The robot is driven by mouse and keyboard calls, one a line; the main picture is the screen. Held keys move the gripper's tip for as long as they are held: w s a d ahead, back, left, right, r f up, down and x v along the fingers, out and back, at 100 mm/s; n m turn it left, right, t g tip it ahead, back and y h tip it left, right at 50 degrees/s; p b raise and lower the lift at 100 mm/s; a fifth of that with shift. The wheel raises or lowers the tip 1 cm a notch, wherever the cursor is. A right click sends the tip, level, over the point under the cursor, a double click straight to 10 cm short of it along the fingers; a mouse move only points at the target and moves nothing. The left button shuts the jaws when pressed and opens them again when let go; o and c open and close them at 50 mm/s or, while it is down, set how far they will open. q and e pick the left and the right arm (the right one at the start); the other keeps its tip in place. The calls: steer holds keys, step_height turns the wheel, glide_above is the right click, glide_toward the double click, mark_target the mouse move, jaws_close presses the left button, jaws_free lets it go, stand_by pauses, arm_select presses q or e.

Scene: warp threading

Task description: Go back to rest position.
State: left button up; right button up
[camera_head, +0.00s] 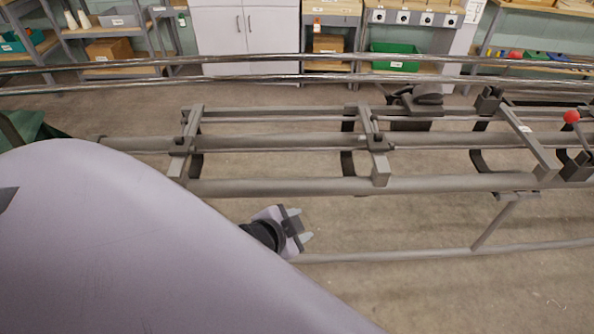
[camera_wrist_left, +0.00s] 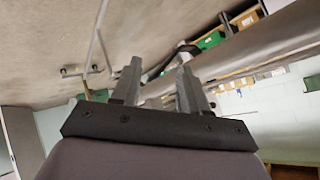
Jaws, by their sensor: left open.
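My left gripper (camera_head: 306,228) shows past the edge of my large pale arm link in the head view, low in front of the metal frame (camera_head: 330,187). Its two fingers are apart with nothing between them. In the left wrist view the left gripper (camera_wrist_left: 160,85) also shows two grey fingers, spread and empty. My right gripper is not in either view.
The metal frame of long rails and crossbars spans the middle of the head view. A red knob (camera_head: 571,117) is at its right end. Shiny rails (camera_head: 250,80) run behind it. A white cabinet (camera_head: 245,35) and shelves with a green bin (camera_head: 396,57) stand farther back.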

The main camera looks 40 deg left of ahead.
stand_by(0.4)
arm_select(q)
steer(key=s+d+f+n+h, duration=0.2)
steer(key=s+d+f+n, duration=0.2)
steer(key=s+f, duration=0.3)
step_height(320, 180, down, 2)
steer(key=shift+s+f+h, duration=0.2)
steer(key=shift+f+h, duration=0.05)
steer(key=shift+h, duration=0.05)
steer(key=shift+s+n, duration=0.1)
steer(key=shift+n, duration=0.2)
